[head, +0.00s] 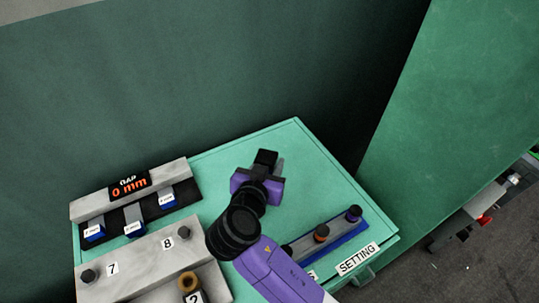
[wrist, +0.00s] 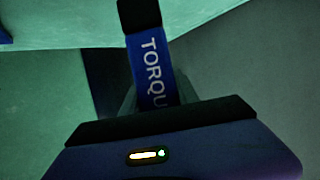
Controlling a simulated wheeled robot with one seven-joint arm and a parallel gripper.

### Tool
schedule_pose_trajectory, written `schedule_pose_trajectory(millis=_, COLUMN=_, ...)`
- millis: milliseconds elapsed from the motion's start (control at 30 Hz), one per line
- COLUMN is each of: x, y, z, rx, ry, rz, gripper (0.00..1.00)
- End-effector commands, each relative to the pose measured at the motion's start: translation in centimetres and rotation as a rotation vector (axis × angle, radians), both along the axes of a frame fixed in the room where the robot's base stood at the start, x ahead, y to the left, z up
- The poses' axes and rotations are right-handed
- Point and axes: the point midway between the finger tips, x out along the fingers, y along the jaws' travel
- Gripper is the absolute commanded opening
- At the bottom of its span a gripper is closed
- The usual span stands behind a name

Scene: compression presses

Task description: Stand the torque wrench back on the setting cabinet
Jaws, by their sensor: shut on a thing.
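The torque wrench (wrist: 152,72) is in my gripper. In the wrist view it shows as a blue body with white lettering "TORQU" and a black upper end, leaning slightly. Its lower part is hidden behind the gripper body. In the head view my gripper (head: 271,162) is over the green top of the setting cabinet (head: 318,180), shut on the wrench. Only a small dark piece shows at the jaws there, so I cannot tell whether the wrench touches the top. The white SETTING label (head: 358,259) is on the cabinet's front edge.
At left stand a grey block with a "0 mm" gap display (head: 130,188), blue pieces, and a grey block numbered 7 and 8 (head: 140,262). The top's back right is clear.

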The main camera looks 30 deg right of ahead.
Motion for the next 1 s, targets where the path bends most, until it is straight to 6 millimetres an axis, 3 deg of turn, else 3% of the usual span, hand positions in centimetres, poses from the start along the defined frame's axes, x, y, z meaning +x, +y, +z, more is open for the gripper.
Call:
schedule_pose_trajectory(millis=233, x=0.1, y=0.0, z=-2.4, rx=-0.002, ry=-0.003, rz=0.002, gripper=0.00)
schedule_pose_trajectory(millis=667, x=0.1, y=0.0, z=-2.9, rx=-0.001, ry=-0.005, rz=0.001, gripper=0.00)
schedule_pose_trajectory(millis=700, x=0.0, y=0.0, z=-3.2, rx=-0.001, ry=0.001, rz=0.000, gripper=0.38)
schedule_pose_trajectory(millis=800, x=0.0, y=0.0, z=-3.1, rx=-0.001, ry=0.001, rz=0.000, gripper=0.58)
schedule_pose_trajectory(millis=1000, x=0.0, y=0.0, z=-3.1, rx=-0.001, ry=0.001, rz=0.000, gripper=0.58)
